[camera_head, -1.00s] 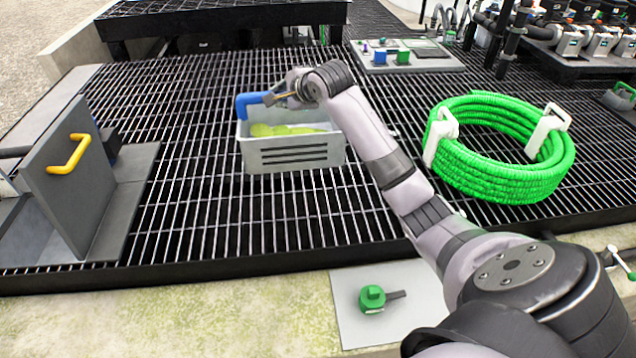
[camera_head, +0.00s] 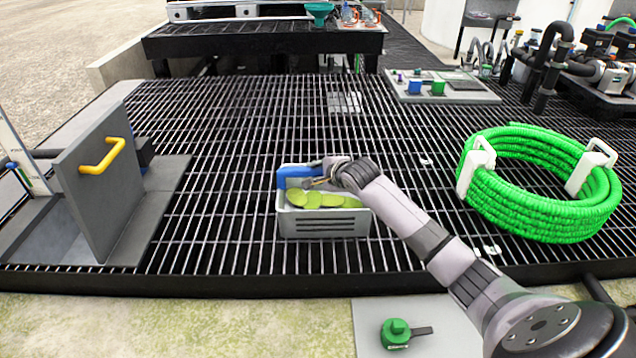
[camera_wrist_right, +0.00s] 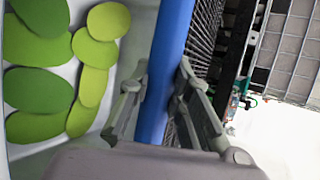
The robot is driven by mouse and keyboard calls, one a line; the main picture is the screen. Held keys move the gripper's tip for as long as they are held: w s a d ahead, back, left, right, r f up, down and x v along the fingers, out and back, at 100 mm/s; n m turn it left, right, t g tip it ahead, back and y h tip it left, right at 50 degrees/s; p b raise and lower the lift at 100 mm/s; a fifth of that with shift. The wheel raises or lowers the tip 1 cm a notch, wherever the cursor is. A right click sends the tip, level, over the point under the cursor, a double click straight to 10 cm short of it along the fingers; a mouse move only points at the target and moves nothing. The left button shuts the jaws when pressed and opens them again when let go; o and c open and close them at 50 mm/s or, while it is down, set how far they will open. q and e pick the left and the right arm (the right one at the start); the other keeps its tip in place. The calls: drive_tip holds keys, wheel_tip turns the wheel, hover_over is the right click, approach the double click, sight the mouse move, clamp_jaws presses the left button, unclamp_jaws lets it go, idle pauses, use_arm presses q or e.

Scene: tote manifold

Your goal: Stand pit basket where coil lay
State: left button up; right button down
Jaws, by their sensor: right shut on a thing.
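The pit basket (camera_head: 325,226) is a pale grey tub with a blue handle (camera_head: 292,177) and several green discs (camera_head: 318,200) inside. It looks upright over the dark grating; I cannot tell whether its base touches it. My right gripper (camera_head: 314,183) is shut on the blue handle. In the right wrist view the fingers (camera_wrist_right: 158,88) sit on both sides of the blue bar (camera_wrist_right: 168,60), with the discs (camera_wrist_right: 60,70) to the left. The green coil (camera_head: 545,212) with white clips lies at the right, apart from the basket. My left gripper is not in view.
A grey upright panel with a yellow handle (camera_head: 102,155) stands at the left. A small board with coloured blocks (camera_head: 440,90) lies behind. A green knob on a pale plate (camera_head: 396,332) is in front. The grating (camera_head: 225,150) around the basket is mostly clear.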

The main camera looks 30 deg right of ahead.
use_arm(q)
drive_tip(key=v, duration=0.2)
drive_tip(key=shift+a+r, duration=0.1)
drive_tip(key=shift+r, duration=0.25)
use_arm(e)
wheel_tip(320, 180, down, 3)
drive_tip(key=shift+r, duration=0.15)
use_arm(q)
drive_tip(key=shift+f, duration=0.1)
use_arm(e)
drive_tip(key=c, duration=1.5)
unclamp_jaws()
use_arm(q)
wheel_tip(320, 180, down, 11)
drive_tip(key=p, duration=0.2)
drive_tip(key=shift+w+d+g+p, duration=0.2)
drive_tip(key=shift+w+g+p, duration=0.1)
drive_tip(key=shift+p, duration=0.05)
use_arm(e)
drive_tip(key=shift+v, duration=6)
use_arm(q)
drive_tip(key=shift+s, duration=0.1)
